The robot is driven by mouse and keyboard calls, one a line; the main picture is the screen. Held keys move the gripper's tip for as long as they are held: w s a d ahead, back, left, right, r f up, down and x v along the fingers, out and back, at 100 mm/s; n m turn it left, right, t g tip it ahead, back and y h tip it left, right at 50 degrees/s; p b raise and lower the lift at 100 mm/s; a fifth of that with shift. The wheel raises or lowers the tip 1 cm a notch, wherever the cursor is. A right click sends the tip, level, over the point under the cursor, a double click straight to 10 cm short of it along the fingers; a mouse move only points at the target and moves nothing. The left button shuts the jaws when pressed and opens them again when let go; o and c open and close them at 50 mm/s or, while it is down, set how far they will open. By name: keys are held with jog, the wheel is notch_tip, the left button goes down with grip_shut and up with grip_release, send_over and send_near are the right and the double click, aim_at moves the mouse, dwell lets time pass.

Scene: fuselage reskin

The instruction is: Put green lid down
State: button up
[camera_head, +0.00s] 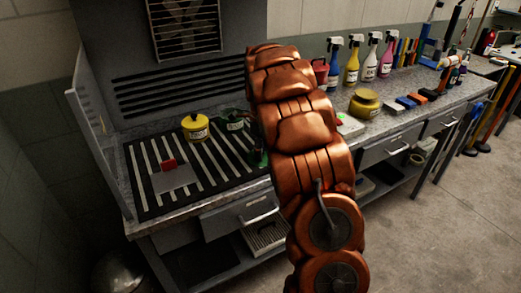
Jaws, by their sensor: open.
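A dark green container with a pale label (235,124) stands on the slatted top of the bench, just left of my arm. A small green piece (259,157) shows at the left edge of my arm, lower down. It is mostly hidden, and I cannot tell whether it is the green lid. My copper-coloured arm crosses the middle of the view and covers the bench behind it. My gripper is hidden behind the arm, so its place relative to the lid does not show.
A yellow can (195,127) and a grey plate with a red block (172,177) sit on the slatted bench top (150,205). On the right counter are spray bottles (352,62), a yellow jar (366,103) and coloured blocks (406,102). The slats at front left are clear.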

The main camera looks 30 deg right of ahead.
notch_tip(320, 180, up, 12)
jog(key=b, duration=0.2)
dwell(0.5)
jog(key=shift+r, duration=0.1)
